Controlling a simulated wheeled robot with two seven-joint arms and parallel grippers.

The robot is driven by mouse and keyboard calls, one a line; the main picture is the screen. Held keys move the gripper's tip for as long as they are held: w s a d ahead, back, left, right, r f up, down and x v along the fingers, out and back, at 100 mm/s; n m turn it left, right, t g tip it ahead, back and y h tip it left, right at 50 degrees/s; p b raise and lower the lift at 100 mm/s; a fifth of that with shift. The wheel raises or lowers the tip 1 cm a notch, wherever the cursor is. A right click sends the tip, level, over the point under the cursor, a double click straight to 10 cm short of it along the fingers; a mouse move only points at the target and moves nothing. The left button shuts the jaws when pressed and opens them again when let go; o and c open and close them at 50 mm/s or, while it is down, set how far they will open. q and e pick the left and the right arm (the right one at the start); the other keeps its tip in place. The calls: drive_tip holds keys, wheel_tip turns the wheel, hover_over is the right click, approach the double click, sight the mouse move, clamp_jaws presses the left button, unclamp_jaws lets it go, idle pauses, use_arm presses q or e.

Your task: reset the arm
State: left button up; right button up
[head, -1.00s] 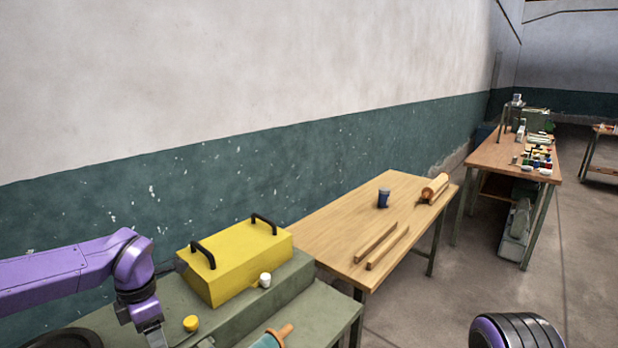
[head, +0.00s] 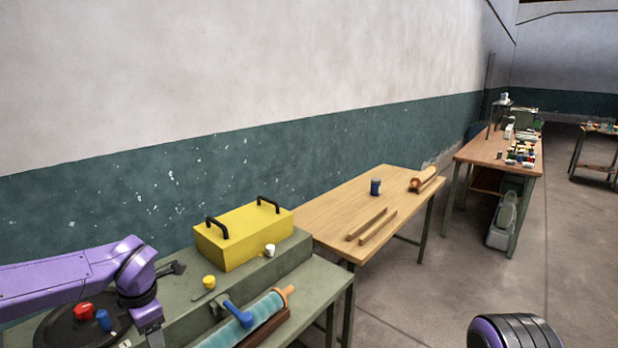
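My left arm (head: 75,278), purple with black joints, comes in from the left over the green workbench. Its wrist points down at the lower left, and the gripper fingers are cut off by the bottom edge of the head view. Only a purple and black rounded part of my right arm (head: 515,335) shows at the bottom right. My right gripper is out of the picture.
Close to my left arm on the green bench (head: 330,275) are a yellow box (head: 240,238) with black handles, a blue-handled tool (head: 238,314), a teal roller (head: 250,322) and a round black plate (head: 60,335). A wooden table (head: 330,215) stands beyond.

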use_arm(q)
drive_tip(key=s+f+m+t+y+b, duration=0.1)
drive_tip(key=s+f+m, duration=0.1)
drive_tip(key=f, duration=0.4)
drive_tip(key=s+d+f+m+t+y+b, duration=0.1)
drive_tip(key=s+f+m+t+y, duration=0.1)
drive_tip(key=f, duration=0.5)
drive_tip(key=s+d+f+m+t+y+b, duration=0.1)
drive_tip(key=s+f+m, duration=0.2)
drive_tip(key=f+m, duration=0.3)
drive_tip(key=shift+s+d+f+t, duration=0.1)
drive_tip(key=shift+d+f+t, duration=0.1)
drive_tip(key=shift+f, duration=0.15)
drive_tip(key=shift+s+d+f+t, duration=0.1)
drive_tip(key=shift+f+t, duration=0.1)
drive_tip(key=shift+f, duration=0.15)
drive_tip(key=s+f+m+g+h+b, duration=0.1)
drive_tip(key=s+f+m, duration=0.4)
drive_tip(key=s, duration=0.7)
drive_tip(key=s+f+m+g+h+b, duration=0.1)
drive_tip(key=s+f+m+b, duration=0.2)
drive_tip(key=s+f, duration=0.7)
drive_tip(key=s+m, duration=0.2)
drive_tip(key=shift+d+m+g, duration=0.3)
drive_tip(key=shift+g, duration=0.1)
